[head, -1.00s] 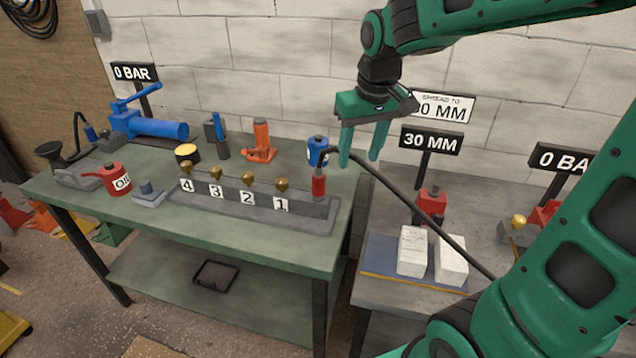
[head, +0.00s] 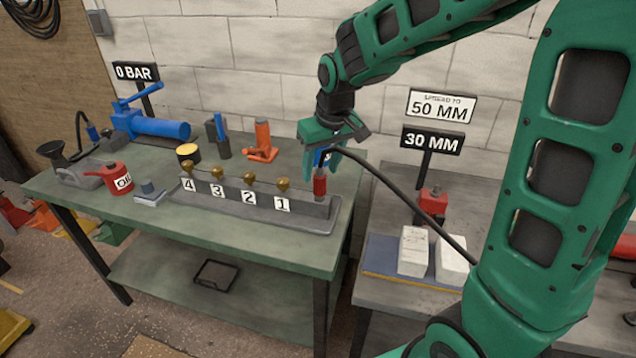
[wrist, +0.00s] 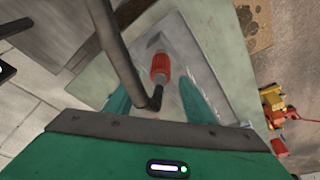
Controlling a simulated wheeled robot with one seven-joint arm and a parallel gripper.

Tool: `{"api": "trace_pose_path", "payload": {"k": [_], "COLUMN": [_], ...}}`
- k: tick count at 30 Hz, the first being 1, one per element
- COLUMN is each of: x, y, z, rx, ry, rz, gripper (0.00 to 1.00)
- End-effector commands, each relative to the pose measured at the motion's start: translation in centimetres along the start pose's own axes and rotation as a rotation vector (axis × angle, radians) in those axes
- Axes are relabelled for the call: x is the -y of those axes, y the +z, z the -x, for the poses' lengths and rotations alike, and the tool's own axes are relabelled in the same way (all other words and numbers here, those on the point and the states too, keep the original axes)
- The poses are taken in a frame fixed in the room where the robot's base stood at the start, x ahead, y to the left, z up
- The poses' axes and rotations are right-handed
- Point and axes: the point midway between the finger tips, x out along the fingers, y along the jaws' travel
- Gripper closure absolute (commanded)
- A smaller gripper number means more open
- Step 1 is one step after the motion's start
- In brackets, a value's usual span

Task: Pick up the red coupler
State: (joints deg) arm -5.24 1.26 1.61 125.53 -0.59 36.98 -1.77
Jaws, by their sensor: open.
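The red coupler (head: 319,186) is upright at the right end of the grey manifold block on the green bench, with a black hose joined to its top. In the wrist view the red coupler (wrist: 160,67) lies between and beyond the two green fingers. My gripper (head: 322,172) is open, fingers pointing down, just above and around the top of the coupler. In the wrist view my gripper (wrist: 155,95) shows its fingers apart with the black hose (wrist: 122,58) passing between them. I cannot tell whether a finger touches the hose or coupler.
Several numbered brass fittings (head: 251,182) line the manifold (head: 240,203) left of the coupler. The hose arcs right to the second bench, where white blocks (head: 413,250) stand. A blue part (head: 322,156) sits behind my fingers. Signs read 30 MM (head: 432,141) and 50 MM.

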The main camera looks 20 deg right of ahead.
Motion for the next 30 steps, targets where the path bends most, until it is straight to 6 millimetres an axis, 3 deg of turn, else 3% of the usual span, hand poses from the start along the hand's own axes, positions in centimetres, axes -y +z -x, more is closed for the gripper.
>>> {"api": "trace_pose_path", "payload": {"k": [6, 14, 15, 21, 30], "x": [0.0, 0.0, 0.0, 0.0, 0.0], "y": [0.1, 0.0, 0.0, 0.0, 0.0], "z": [-2.5, -2.8, -2.8, -2.8, -2.7], "rx": [0.002, 0.0, 0.0, 0.0, -0.001], "ry": [0.0, 0.0, 0.0, 0.0, 0.0], "rz": [0.0, 0.0, 0.0, 0.0, 0.0], "gripper": [0.51, 0.51, 0.53, 1.0, 1.0]}}
